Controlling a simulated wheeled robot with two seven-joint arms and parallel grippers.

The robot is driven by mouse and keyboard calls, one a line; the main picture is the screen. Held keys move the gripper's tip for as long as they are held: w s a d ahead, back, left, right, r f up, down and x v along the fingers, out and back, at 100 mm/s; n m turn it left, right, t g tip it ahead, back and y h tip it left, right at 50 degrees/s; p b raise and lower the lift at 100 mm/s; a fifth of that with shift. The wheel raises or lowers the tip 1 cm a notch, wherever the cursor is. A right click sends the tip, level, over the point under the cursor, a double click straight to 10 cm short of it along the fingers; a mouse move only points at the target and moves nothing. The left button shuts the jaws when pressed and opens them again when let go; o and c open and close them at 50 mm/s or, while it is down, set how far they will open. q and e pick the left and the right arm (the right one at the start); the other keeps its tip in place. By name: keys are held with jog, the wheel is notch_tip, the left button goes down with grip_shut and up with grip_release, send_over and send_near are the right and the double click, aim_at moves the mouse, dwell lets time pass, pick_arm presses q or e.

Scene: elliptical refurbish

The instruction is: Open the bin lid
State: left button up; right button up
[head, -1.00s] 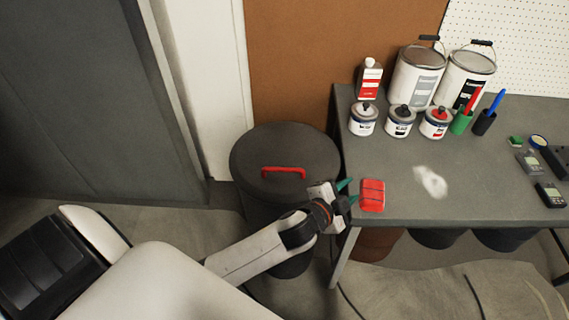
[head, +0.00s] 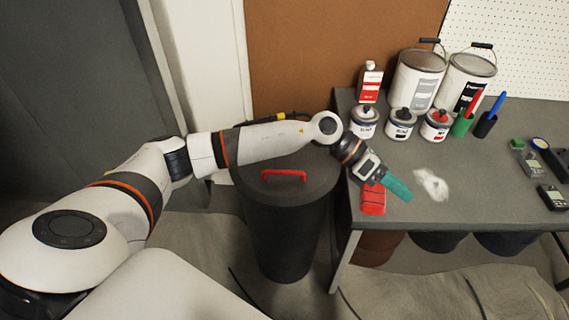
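A dark grey round bin (head: 288,235) stands on the floor left of the table. Its lid (head: 262,195) is on, with a red handle (head: 284,175) on top. My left arm stretches across above the back of the lid. My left gripper (head: 397,188), with teal fingers, hangs over the table's left end, right of the bin and away from the handle. It points down and right, and I cannot see a gap between its fingers. A red block-like item (head: 373,203) lies partly hidden under it. My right gripper is not in view.
The grey table (head: 470,205) holds paint cans (head: 418,78), small tins (head: 400,124), a red and white bottle (head: 370,82), pen cups (head: 484,124) and small devices (head: 551,197). A white smudge (head: 432,184) marks the top. A tall grey panel (head: 70,90) stands at left.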

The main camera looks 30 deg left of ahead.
pick_arm(q)
jog(key=w+a+m+g+y, duration=0.25)
jog(key=a+y, duration=0.95)
jog(key=a, duration=1.8)
jog(key=shift+n+g, duration=0.25)
jog(key=f, duration=0.3)
jog(key=s+d+f, duration=0.1)
jog(key=f, duration=0.3)
jog(key=s+f+p, duration=0.1)
jog(key=f, duration=0.3)
jog(key=shift+s+d, duration=0.15)
jog(key=shift+d, duration=0.25)
jog(key=shift+r, duration=0.1)
grip_shut()
